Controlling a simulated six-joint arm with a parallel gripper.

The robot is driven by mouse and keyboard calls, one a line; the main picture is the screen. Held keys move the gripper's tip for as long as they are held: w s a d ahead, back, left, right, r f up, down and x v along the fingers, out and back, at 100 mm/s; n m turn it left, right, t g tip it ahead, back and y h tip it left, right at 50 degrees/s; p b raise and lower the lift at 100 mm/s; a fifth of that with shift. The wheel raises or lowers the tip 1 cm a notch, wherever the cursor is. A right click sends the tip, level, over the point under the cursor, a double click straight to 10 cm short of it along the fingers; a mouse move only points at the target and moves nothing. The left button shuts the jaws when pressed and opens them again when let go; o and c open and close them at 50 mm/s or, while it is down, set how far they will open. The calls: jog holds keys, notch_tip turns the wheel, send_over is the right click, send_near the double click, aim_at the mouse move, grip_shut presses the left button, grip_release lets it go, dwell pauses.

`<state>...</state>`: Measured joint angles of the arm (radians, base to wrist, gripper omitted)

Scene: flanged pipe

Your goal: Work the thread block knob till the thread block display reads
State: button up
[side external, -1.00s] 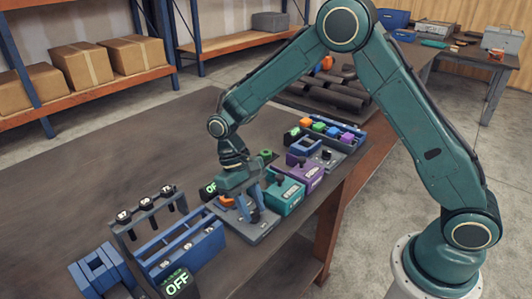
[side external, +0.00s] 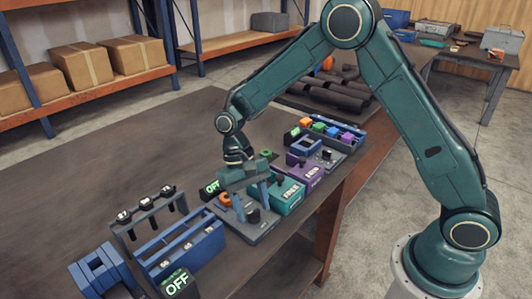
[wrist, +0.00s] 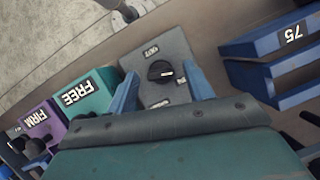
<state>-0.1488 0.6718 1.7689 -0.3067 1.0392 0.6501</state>
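A grey block (wrist: 178,48) with a black knob (wrist: 160,70) and a small, hard-to-read label lies ahead of my gripper in the wrist view. The same knob (side external: 253,217) stands on its grey plate in the side view. My gripper (wrist: 162,88) is open and empty, its two blue fingers apart. In the side view my gripper (side external: 251,203) is over the plate, and the knob shows below and between the fingers. A teal block (side external: 288,198) beside it has a display reading FREE, and a purple block (side external: 306,173) has one reading FIRM. I cannot tell which is the thread block display.
A blue rack (side external: 185,247) and a dark stand with several black-topped pieces (side external: 147,216) are at the left. Green OFF displays stand at the front (side external: 177,283) and behind the plate (side external: 211,188). A tray of coloured blocks (side external: 338,131) is farther right.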

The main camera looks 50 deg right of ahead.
jog(key=shift+r, duration=0.1)
dwell(0.3)
jog(key=v, duration=1.1)
jog(key=shift+w+r, duration=0.2)
jog(key=shift+r, duration=0.1)
jog(key=shift+r, duration=0.1)
